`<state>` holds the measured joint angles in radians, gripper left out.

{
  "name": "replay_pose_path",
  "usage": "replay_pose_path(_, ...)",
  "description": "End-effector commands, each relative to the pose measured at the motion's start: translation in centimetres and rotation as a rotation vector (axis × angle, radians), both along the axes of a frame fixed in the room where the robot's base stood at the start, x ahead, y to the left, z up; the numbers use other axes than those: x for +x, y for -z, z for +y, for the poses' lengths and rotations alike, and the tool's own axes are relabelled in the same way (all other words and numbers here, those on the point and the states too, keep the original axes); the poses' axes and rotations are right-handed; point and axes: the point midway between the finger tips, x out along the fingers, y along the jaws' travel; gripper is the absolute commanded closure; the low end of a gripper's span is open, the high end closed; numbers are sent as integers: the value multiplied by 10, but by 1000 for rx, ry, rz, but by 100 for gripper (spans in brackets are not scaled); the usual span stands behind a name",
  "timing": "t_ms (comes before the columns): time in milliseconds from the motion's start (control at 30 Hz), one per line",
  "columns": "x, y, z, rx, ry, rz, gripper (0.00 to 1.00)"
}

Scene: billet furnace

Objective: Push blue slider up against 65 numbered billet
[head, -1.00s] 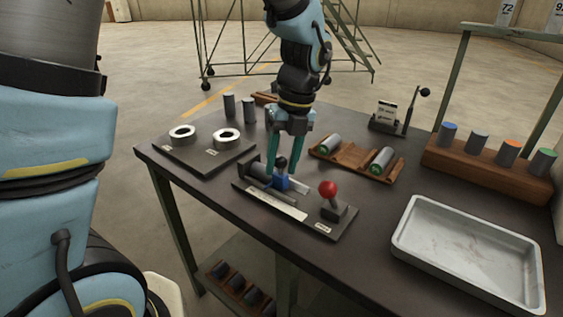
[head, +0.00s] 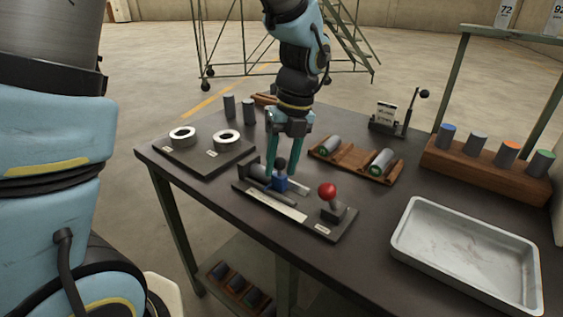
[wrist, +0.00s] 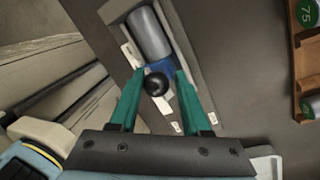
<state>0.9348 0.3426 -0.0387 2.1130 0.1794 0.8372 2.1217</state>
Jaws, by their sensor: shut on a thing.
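The blue slider (head: 280,183) with a black ball knob (head: 281,163) sits in the track of a dark fixture plate (head: 316,228) at the table's front. In the wrist view the blue slider (wrist: 160,68) lies right beside the end of a grey billet (wrist: 148,32); I cannot tell whether they touch. The billet's number is hidden. My gripper (head: 282,172) points down with its green fingers on either side of the slider's knob, shut on it. The wrist view shows the knob (wrist: 155,83) between the fingers.
A red-knobbed lever (head: 328,191) stands on the fixture's right end. A wooden cradle (head: 350,158) with green-ended billets is behind. A plate with two white rings (head: 228,137) is left. A grey tray (head: 470,260) and a wooden rack (head: 470,170) are right.

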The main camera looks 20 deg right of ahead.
Motion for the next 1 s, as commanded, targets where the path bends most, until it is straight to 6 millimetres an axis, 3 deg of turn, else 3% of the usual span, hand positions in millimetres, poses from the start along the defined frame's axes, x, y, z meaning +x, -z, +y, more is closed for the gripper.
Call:
replay_pose_path(33, 0, -2, 8, 22, -4, 11, 100)
replay_pose_path(367, 3, 2, 10, 21, -4, 7, 100)
replay_pose_path(400, 4, 2, 10, 22, -5, 7, 48)
replay_pose_path(533, 3, 2, 9, 19, -4, 6, 34)
replay_pose_path(1000, 3, 1, 5, 9, -1, 4, 34)
